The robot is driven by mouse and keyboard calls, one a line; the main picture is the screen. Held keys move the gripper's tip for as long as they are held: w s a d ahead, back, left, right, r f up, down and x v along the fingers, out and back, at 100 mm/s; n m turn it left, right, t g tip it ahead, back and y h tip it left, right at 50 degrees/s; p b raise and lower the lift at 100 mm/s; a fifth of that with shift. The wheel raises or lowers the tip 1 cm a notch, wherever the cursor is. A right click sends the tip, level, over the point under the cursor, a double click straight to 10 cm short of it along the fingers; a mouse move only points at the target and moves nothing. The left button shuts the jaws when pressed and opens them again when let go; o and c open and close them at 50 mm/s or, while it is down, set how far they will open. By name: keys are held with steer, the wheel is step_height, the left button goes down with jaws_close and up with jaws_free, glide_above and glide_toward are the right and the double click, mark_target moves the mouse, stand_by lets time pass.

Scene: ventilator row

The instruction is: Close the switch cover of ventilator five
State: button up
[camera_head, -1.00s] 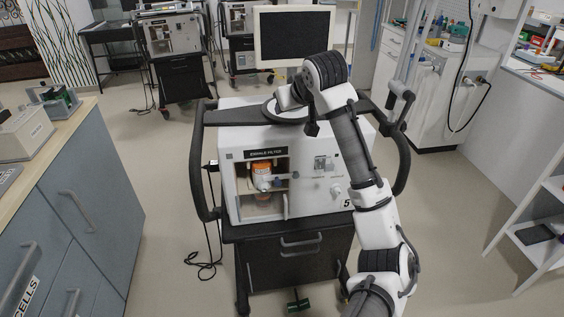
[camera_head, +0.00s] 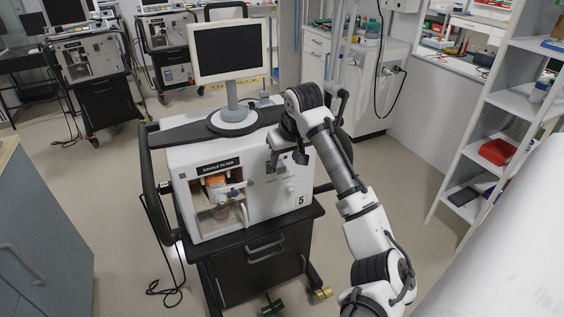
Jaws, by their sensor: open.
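Ventilator five (camera_head: 262,207) is a white box on a dark cart, with a "5" at its lower right front corner. Its small switch panel (camera_head: 270,168), where the switch cover sits, is on the upper right of the front face. My gripper partly hides it, and the cover is too small to tell whether it stands open. My gripper (camera_head: 287,157) is open, pointing down at the upper front edge of the ventilator, close to the switch panel. I cannot tell whether it touches anything.
A monitor (camera_head: 230,50) stands on top of the ventilator. An open filter bay (camera_head: 222,219) with an orange-topped part is left of the switch panel. Dark handles (camera_head: 153,185) flank the cart. A shelf rack (camera_head: 497,125) is at the right. Open floor lies between.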

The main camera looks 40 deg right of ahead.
mark_target(282, 165)
steer(key=x, duration=0.4)
steer(key=shift+w+f+p, duration=0.2)
steer(key=shift+f+p, duration=0.1)
steer(key=shift+f, duration=0.05)
steer(key=c, duration=1)
